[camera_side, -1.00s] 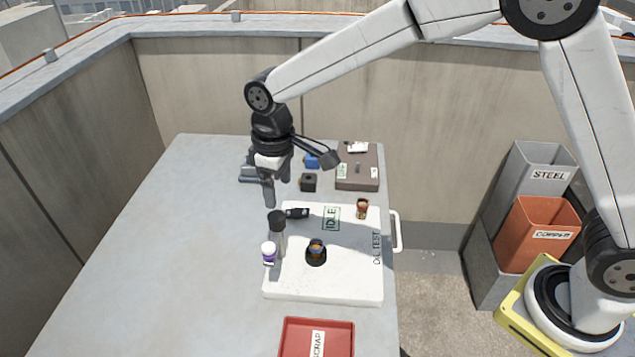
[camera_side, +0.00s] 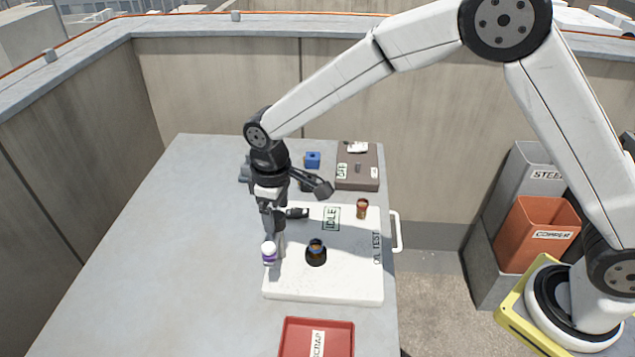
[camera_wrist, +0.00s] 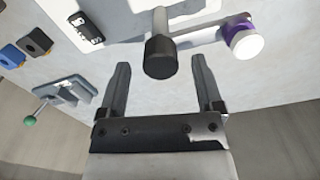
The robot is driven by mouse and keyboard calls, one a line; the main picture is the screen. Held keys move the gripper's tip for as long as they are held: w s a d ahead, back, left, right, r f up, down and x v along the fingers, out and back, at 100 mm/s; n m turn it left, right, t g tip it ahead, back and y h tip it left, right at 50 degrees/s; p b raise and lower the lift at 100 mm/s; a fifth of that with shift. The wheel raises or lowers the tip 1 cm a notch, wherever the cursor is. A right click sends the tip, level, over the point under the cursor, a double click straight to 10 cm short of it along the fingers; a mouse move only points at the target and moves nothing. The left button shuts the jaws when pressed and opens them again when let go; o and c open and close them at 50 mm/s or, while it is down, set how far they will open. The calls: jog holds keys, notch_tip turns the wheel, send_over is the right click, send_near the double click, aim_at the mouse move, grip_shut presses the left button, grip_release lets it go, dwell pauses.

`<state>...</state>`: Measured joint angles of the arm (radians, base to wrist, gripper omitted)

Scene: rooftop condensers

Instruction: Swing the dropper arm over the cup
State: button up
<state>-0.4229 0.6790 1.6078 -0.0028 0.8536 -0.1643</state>
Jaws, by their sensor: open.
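The dropper arm (camera_wrist: 200,37) is a grey bar running right from an upright post with a black cap (camera_wrist: 160,58) in the wrist view. At its end is a purple dropper bottle with a white cap (camera_wrist: 246,43); the bottle also shows in the side view (camera_side: 269,253). The cup (camera_side: 316,247), amber in a black ring, sits on the white board to the right of the bottle. My gripper (camera_side: 274,222) is open above the post, largely hiding it in the side view. In the wrist view, the capped post appears between my open fingers (camera_wrist: 160,75), apart from both.
The white board (camera_side: 330,286) carries an IDLE panel (camera_side: 331,217), a small copper-coloured piece (camera_side: 362,208) and a black device (camera_side: 297,212). A brown box (camera_side: 358,178) and blue block (camera_side: 313,160) stand behind. A red scrap tray (camera_side: 318,340) is in front. The left of the table is clear.

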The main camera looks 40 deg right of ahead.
jog(key=shift+f, duration=0.85)
grip_shut()
